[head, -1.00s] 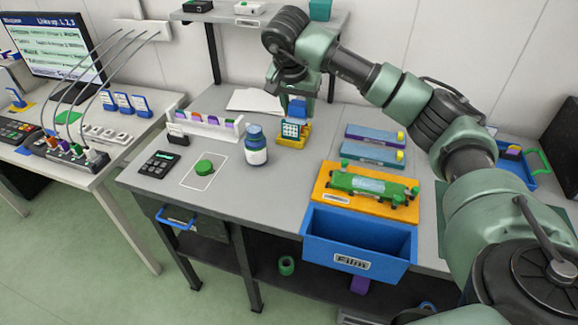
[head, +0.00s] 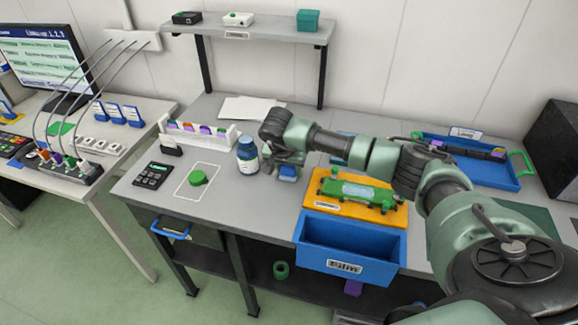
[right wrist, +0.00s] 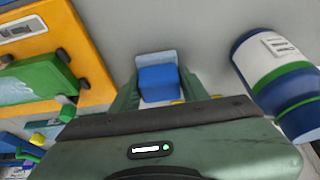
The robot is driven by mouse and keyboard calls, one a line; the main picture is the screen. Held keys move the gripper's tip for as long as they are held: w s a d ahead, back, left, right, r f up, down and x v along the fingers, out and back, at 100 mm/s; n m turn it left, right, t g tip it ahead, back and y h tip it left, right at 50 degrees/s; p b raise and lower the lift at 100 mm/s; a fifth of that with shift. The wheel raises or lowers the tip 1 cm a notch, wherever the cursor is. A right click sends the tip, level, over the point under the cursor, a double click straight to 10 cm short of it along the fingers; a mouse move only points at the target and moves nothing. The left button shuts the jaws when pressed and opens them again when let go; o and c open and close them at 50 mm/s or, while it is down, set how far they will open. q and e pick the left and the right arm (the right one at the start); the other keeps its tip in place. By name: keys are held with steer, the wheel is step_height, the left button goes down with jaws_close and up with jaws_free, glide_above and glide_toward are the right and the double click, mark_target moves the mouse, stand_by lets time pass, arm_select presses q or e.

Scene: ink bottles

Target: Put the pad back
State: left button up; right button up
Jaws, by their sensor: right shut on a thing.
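My right gripper (head: 287,172) is low over the grey table, just right of the blue-and-white bottle (head: 247,155). It is shut on a small blue block (head: 288,173), which seems to be the pad. In the right wrist view the blue block (right wrist: 159,85) sits between the fingers (right wrist: 158,88), with a paler blue piece (right wrist: 156,58) beyond it. I cannot tell whether the block touches the table. The bottle (right wrist: 278,80) stands apart from the fingers. My left gripper is out of view.
An orange board (head: 385,212) with a green holder lies to the right, behind an open blue drawer (head: 350,243). A white rack (head: 200,136), a black keypad (head: 154,175) and a green round piece (head: 198,178) are left. A blue tray (head: 470,172) is far right.

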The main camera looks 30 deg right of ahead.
steer(key=shift+f, duration=0.2)
steer(key=o, duration=1.2)
steer(key=shift+r, duration=0.15)
steer(key=shift+r, duration=0.2)
steer(key=shift+a+r, duration=0.15)
steer(key=shift+r, duration=0.15)
steer(key=b+v, duration=0.2)
steer(key=v, duration=0.9)
steer(key=shift+b, duration=0.3)
steer(key=shift+s, duration=0.1)
